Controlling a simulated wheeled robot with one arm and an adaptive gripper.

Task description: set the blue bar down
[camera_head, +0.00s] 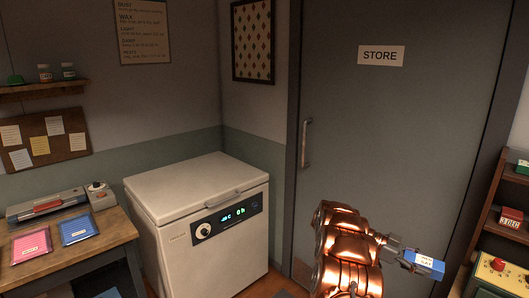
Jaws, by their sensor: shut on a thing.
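The blue bar (430,265) is a small blue block with a white label, at the lower right in the head view. My gripper (408,257) is shut on its left end and holds it up in the air in front of the grey door. The bar lies nearly level, pointing right. My copper-coloured arm covers part of the floor and door behind it. What lies straight below the bar is not clear.
A white chest freezer (198,187) with a lit display stands left of the door (400,140). A wooden table (105,243) at the left holds a pink packet (31,245), a blue packet (79,229) and a sealer-like device (47,205). Shelves (497,230) stand at the right edge.

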